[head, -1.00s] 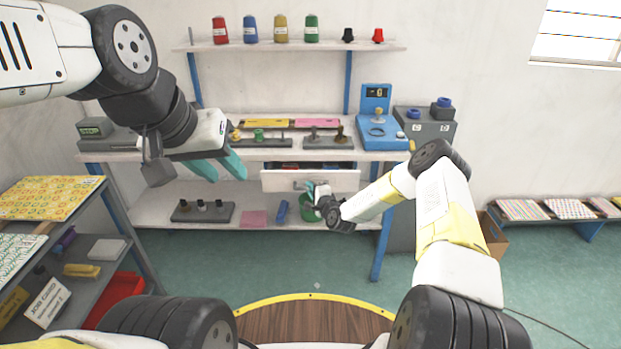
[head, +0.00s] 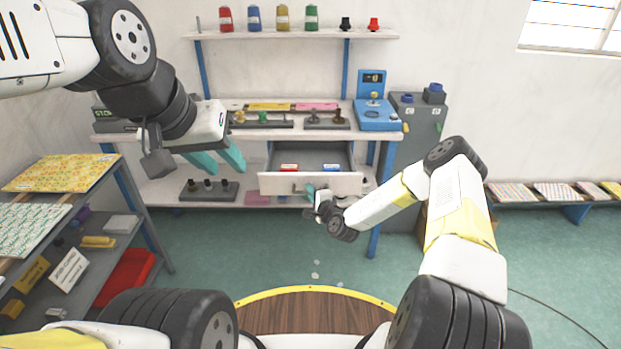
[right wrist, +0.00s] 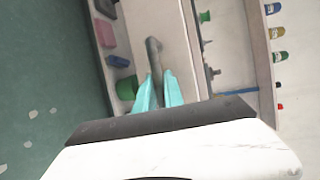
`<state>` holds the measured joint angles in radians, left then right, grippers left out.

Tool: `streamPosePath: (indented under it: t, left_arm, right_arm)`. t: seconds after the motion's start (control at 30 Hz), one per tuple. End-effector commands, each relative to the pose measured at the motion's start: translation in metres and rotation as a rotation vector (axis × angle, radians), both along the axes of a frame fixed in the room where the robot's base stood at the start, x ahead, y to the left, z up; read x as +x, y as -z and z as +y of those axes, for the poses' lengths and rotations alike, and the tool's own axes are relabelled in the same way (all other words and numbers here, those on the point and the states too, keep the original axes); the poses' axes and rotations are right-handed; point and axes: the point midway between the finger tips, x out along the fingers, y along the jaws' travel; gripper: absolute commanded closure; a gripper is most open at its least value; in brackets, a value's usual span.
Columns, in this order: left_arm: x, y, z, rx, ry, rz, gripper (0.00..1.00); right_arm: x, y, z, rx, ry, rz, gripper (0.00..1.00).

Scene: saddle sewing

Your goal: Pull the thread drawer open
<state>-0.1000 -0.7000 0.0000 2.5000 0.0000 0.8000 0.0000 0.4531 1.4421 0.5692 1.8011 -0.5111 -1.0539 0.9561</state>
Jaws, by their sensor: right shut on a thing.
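The thread drawer (head: 330,184) under the workbench top stands open in the head view, with a red item (head: 289,167) and a blue item (head: 332,168) inside. My right gripper (head: 310,191) is at the drawer's white front, shut on its handle (head: 297,188). In the right wrist view the teal fingers (right wrist: 159,92) close around the grey bar handle (right wrist: 153,55). My left gripper (head: 217,160) hangs in front of the bench's left part. Its two teal fingers are apart, with nothing between them.
The workbench (head: 250,133) holds tool racks and a blue device (head: 377,112). A shelf (head: 290,37) above carries several thread spools. A lower shelf (head: 170,192) lies under the drawer. A side rack (head: 95,215) stands at left.

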Motion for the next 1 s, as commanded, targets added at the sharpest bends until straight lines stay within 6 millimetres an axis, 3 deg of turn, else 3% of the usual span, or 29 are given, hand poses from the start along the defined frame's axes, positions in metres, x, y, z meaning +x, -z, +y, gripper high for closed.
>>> streamPosePath:
  t: [0.33,0.37,0.4,0.7,0.83,1.0]
  left_arm:
    - [0.0,0.0,0.0,0.0,0.0,0.0,0.64]
    - [0.0,0.0,0.0,0.0,0.0,0.0,0.64]
    - [0.0,0.0,0.0,0.0,0.0,0.0,0.64]
    - [0.0,0.0,0.0,0.0,0.0,0.0,0.64]
    - [0.0,0.0,0.0,0.0,0.0,0.0,0.64]
    - [0.0,0.0,0.0,0.0,0.0,0.0,0.64]
  right_arm:
    - [-0.001,0.001,-0.001,-0.002,0.002,0.003,1.0]
    - [-0.001,0.001,-0.001,-0.001,0.002,0.002,0.81]
    - [-0.001,0.001,-0.001,-0.001,0.002,0.002,0.79]
    - [-0.002,0.0,-0.001,-0.001,0.001,0.001,0.79]
    - [-0.012,-0.002,-0.006,0.0,0.002,0.001,0.79]
    - [-0.04,-0.007,-0.018,0.0,0.001,0.004,0.79]
